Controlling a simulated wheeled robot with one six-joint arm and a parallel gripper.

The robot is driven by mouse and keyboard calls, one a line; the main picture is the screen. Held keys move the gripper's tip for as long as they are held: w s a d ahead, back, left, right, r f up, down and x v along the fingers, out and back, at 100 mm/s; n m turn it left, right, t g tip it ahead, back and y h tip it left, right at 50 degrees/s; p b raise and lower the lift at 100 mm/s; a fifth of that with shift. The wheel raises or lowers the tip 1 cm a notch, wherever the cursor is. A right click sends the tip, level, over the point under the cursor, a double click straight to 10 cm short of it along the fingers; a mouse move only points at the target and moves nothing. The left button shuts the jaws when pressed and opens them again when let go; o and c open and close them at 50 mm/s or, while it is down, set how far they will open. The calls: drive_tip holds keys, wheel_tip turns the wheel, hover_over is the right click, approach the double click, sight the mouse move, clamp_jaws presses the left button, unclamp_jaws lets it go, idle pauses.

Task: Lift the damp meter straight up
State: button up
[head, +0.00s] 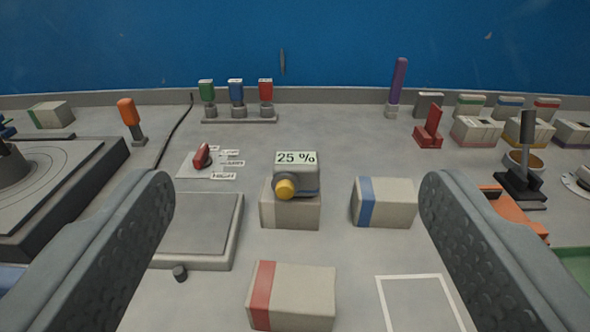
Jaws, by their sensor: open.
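The damp meter (297,181) is a small grey device with a yellow round knob or tip on its front and a display reading "25 %". It sits on top of a pale block (291,212) near the middle of the head view. My gripper (297,190) is open, with one dark grey finger at the left and one at the right of the picture. The meter shows between the fingers, farther out, and neither finger touches it.
A blue-striped block (384,203) stands right of the meter, and a red-striped block (292,296) lies nearer. A grey plate (197,226) is at left. A white outlined rectangle (421,303) is empty. Switches and several blocks line the back.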

drive_tip(key=shift+o, duration=0.4)
drive_tip(key=r+g, duration=0.1)
drive_tip(key=g, duration=1.6)
hover_over(296, 158)
drive_tip(key=f, duration=1.2)
drive_tip(key=shift+w+d, duration=0.1)
drive_tip(key=shift+d, duration=0.15)
drive_tip(key=shift+a+f, duration=0.15)
drive_tip(key=shift+f, duration=1.2)
drive_tip(key=shift+a+f, duration=0.1)
drive_tip(key=shift+f, duration=1.2)
drive_tip(key=c, duration=1.3)
drive_tip(key=shift+r, duration=0.15)
